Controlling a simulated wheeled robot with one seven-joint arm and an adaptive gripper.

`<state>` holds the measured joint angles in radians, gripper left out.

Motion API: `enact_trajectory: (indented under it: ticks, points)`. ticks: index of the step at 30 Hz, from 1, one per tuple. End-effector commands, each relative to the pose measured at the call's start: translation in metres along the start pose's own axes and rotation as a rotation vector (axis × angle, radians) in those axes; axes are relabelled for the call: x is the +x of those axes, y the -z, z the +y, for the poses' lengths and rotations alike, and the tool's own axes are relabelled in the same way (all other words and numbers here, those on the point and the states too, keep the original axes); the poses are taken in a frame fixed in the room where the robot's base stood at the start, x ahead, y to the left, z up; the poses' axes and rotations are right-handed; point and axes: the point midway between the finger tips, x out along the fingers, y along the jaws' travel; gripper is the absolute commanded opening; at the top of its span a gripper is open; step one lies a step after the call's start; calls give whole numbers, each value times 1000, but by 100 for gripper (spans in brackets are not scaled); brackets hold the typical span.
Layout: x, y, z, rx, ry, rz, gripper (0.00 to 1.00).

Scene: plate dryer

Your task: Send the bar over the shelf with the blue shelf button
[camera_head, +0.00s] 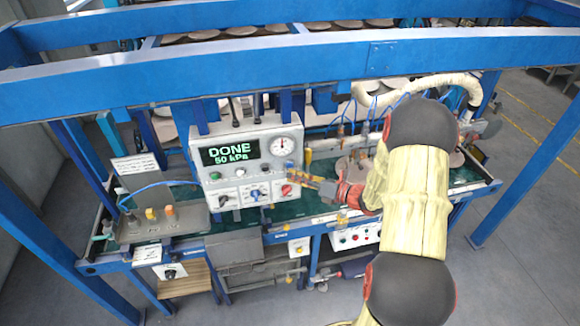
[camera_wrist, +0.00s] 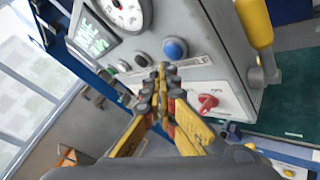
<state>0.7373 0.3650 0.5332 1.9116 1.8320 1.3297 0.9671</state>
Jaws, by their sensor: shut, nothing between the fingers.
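In the head view the blue button (camera_head: 289,164) is small, below the gauge. My gripper (camera_wrist: 162,72) is shut and empty, its tips just below and left of the blue button in the wrist view. I cannot tell whether they touch the panel. In the head view my gripper (camera_head: 286,174) reaches the box from the right. The display (camera_head: 229,153) reads DONE, 50 kPa. The bar and shelf cannot be made out for certain.
A red knob (camera_wrist: 207,102) is right of my fingers, and a yellow handle (camera_wrist: 256,25) stands beside the box. Blue frame beams (camera_head: 300,72) cross above. A lower panel (camera_head: 355,237) has small buttons.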

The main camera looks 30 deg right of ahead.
Motion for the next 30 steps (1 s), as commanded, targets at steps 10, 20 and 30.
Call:
enact_trajectory:
  ticks: [10, 20, 30]
  points:
    - [0, 0, 0, 0, 0, 0, 0]
    - [5, -4, -4, 0, 0, 0, 0]
    - [6, -4, -4, 0, 0, 0, 0]
